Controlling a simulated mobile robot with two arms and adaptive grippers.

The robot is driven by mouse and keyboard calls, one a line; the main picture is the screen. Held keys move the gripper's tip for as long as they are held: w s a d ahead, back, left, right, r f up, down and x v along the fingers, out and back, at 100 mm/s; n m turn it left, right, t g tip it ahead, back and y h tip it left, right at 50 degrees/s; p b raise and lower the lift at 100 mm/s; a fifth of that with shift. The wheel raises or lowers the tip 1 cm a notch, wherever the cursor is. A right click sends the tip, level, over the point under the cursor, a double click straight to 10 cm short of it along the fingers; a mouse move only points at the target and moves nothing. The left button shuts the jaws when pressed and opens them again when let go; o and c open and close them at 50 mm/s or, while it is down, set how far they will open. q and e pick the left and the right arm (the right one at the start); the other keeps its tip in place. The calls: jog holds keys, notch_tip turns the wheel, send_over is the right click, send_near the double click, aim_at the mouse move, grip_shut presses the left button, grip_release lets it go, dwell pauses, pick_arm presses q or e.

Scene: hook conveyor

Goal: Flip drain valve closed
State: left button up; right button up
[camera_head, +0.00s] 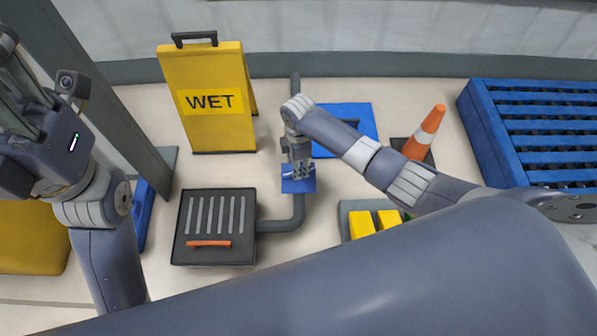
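A dark square drain box (180,222) with a slotted grate sits on the floor left of centre. An orange bar handle (209,243) lies flat across its front part, roughly left to right. A grey pipe (298,212) runs from the box's right side and bends back toward the wall. My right gripper (298,172) points down over the pipe line, in front of a small blue plate (299,186), right of and behind the drain box. Its finger opening is too small to judge, and it hides part of the pipe. My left gripper (18,85) is raised at the left edge, away from the drain.
A yellow WET sign (208,100) stands behind the drain. An orange cone (425,132) and a blue roller conveyor (540,135) are at the right. Yellow blocks (375,222) sit in a grey tray right of the pipe. A grey post stands at the left.

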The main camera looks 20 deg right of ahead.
jog(key=shift+f+b, duration=0.65)
jog(key=shift+f, duration=0.8)
grip_shut()
